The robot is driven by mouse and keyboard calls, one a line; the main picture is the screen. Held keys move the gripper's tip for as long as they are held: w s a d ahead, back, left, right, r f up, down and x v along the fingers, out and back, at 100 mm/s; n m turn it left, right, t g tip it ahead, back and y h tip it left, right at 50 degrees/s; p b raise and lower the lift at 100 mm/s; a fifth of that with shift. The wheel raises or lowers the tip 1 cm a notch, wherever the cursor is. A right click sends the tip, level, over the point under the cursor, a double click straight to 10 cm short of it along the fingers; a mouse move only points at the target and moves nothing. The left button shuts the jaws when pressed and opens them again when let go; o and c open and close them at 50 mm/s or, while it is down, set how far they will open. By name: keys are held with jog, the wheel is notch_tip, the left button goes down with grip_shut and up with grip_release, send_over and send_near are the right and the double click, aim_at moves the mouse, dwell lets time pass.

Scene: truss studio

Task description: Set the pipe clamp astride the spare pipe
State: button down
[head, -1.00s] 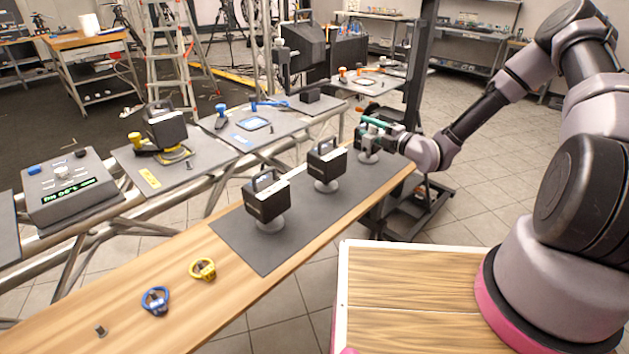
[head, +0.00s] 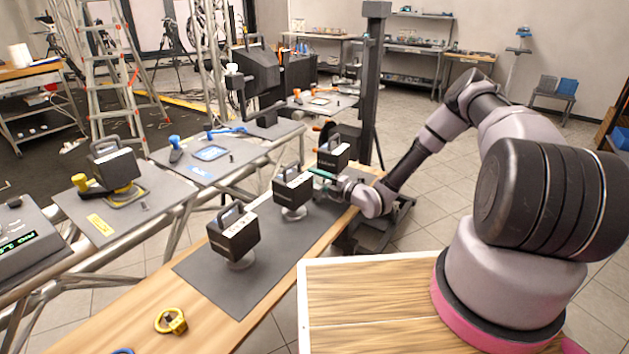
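My gripper (head: 332,181) is at the far end of the wooden bench, in front of the farthest black lamp box (head: 333,153) and just right of the middle one (head: 292,187). A small teal piece (head: 321,173) shows at its fingertips. It is too small to tell whether it is a held thing or part of the gripper, or whether the fingers are open. A yellow ring-shaped clamp (head: 171,321) lies on the near bench. A blue one (head: 123,351) is mostly cut off at the bottom edge. I cannot make out which pipe is the spare pipe.
The nearest lamp box (head: 233,235) stands on a grey mat (head: 225,285) on the bench (head: 130,325). Boards with yellow (head: 100,222) and blue (head: 200,170) labels lie along the truss at left. A dark post (head: 371,90) rises behind my gripper.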

jog(key=shift+f, duration=0.25)
jog(key=shift+c, duration=1.8)
grip_release()
jog(key=shift+f, duration=0.15)
